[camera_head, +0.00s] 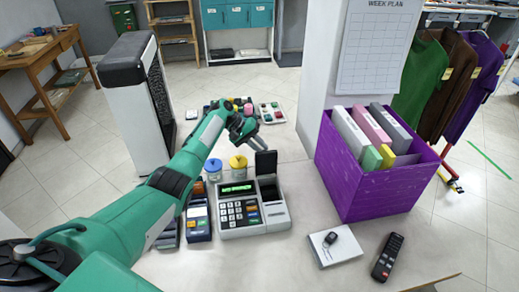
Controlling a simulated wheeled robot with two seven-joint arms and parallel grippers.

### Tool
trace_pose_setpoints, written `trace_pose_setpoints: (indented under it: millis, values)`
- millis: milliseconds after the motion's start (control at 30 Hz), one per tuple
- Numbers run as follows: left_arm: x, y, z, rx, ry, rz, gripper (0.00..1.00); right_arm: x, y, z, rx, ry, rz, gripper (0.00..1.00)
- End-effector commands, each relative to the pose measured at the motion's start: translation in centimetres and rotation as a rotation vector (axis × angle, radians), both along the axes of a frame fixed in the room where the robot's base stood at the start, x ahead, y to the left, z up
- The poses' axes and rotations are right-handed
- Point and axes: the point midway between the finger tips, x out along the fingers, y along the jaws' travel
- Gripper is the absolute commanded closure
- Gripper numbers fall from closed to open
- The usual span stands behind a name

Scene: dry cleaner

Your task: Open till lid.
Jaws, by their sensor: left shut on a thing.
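The till (238,212) is a light grey box with a green display and a keypad, standing on the counter in the middle of the view. Its black lid (266,163) is at the back right and stands up, showing the dark open compartment (269,190) below. My left arm reaches in from the lower left, passing left of and behind the till. My left gripper (246,137) is shut, just behind and above the lid's upper left edge. The contact at its fingertips is small and hard to see. My right gripper is not in view.
A purple box (367,178) with files stands right of the till. A white pad with a key fob (333,246) and a black remote (388,257) lie in front. A card reader (198,219) and jars (238,165) crowd the till's left and back.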

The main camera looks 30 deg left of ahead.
Motion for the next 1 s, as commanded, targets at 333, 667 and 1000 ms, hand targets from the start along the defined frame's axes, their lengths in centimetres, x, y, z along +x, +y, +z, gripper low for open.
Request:
trace_pose_setpoints:
  millis: [333, 667, 1000]
  values:
    - [-0.05, 0.12, -0.5, 0.005, 0.005, 0.001, 1.0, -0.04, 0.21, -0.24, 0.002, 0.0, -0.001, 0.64]
    - [-0.07, 0.1, -0.48, 0.004, 0.005, 0.0, 0.63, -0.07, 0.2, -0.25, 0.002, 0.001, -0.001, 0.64]
    - [-0.13, 0.56, 0.08, 0.002, 0.002, 0.001, 0.63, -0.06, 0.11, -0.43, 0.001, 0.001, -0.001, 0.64]
